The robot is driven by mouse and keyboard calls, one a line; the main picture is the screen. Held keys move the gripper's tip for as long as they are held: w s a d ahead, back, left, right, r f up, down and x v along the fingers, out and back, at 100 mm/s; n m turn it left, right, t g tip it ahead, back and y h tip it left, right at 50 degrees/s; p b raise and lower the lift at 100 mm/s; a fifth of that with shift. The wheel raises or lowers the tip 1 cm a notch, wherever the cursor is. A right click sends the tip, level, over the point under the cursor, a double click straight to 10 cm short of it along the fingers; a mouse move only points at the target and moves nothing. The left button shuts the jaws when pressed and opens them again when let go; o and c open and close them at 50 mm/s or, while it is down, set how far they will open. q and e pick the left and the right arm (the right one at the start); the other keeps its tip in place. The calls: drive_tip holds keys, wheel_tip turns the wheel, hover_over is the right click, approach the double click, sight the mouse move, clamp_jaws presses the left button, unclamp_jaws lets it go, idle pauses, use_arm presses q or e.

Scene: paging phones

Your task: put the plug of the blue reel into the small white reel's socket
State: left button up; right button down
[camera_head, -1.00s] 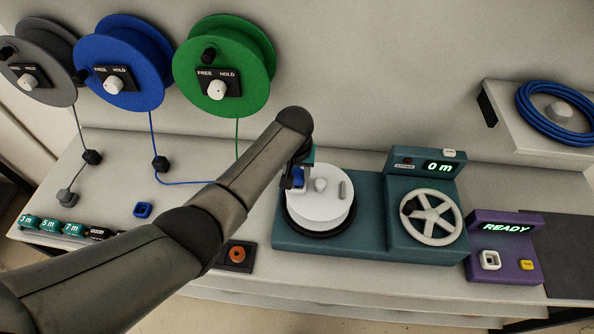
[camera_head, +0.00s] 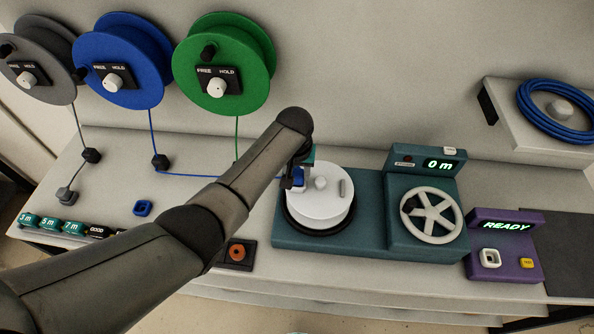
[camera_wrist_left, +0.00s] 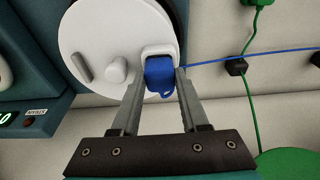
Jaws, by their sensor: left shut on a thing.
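My left gripper (camera_head: 294,184) is shut on the blue plug (camera_wrist_left: 161,78), at the left part of the small white reel's face. In the left wrist view the plug sits between both fingers, against the white socket (camera_wrist_left: 158,49) on the small white reel (camera_wrist_left: 95,42). The plug hides the socket's opening, so I cannot tell how deep it sits. In the head view the small white reel (camera_head: 322,206) lies flat on the teal machine. The blue reel (camera_head: 128,62) hangs on the wall, and its blue cable (camera_head: 200,175) runs through a dark guide to the plug. My right gripper is not in view.
The teal machine (camera_head: 370,239) has a white handwheel (camera_head: 431,215) and a display reading 0 m. A purple box (camera_head: 503,264) reading READY stands to its right. Grey (camera_head: 32,72) and green (camera_head: 221,75) reels flank the blue one. A blue coil (camera_head: 555,122) lies on the right shelf.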

use_arm(q)
drive_tip(key=o, duration=1.2)
drive_tip(key=shift+o, duration=0.4)
drive_tip(key=shift+o, duration=1.3)
wheel_tip(320, 180, up, 3)
drive_tip(key=p, duration=0.2)
drive_tip(key=shift+f+p, duration=0.2)
drive_tip(key=shift+p, duration=0.2)
drive_tip(key=shift+r+p, duration=0.4)
drive_tip(key=shift+r, duration=2.85)
